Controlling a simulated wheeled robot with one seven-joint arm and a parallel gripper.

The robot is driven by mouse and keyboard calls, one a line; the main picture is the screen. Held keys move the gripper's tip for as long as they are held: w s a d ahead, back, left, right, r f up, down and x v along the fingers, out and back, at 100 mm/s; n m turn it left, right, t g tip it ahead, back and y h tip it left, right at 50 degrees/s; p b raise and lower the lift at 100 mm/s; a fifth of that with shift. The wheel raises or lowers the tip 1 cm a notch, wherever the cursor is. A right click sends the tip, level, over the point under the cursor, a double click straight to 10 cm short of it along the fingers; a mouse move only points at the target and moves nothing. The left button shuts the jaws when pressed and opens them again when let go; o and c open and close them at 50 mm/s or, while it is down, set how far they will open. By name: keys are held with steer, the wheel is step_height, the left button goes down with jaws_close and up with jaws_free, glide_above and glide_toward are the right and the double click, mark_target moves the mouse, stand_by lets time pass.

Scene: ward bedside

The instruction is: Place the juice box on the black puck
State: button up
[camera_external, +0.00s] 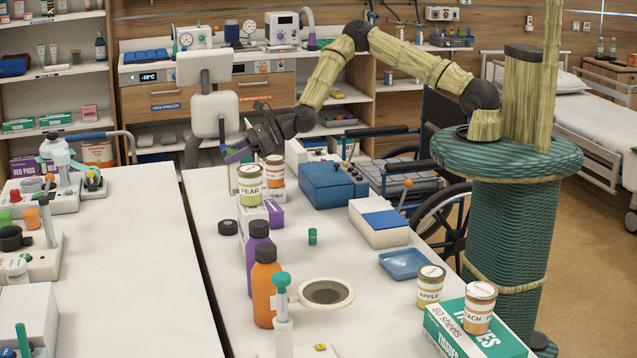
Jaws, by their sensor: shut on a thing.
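My gripper (262,136) is above the back left part of the white table, pointing down and to the left. It is shut on a small purple and green box, which looks like the juice box (236,156). The box is tilted and held in the air; part of it is hidden by the gripper. The black puck (228,227) lies flat on the table near its left edge, in front of and below the held box. Nothing is on the puck.
The pear jar (250,188) and another jar (274,174) stand right of the puck, near a purple box (274,214). A purple bottle (257,250) and an orange bottle (264,290) stand in front. A blue box (330,187) is behind right. Mid-table is fairly clear.

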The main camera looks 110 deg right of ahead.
mark_target(228, 183)
steer(key=w+r, duration=0.1)
steer(key=w, duration=0.1)
steer(key=shift+w+a+r, duration=0.1)
steer(key=shift+w+r, duration=0.25)
steer(key=shift+f+p, duration=0.75)
steer(key=shift+f, duration=2.4)
steer(key=shift+f+p, duration=0.55)
steer(key=shift+f, duration=1.3)
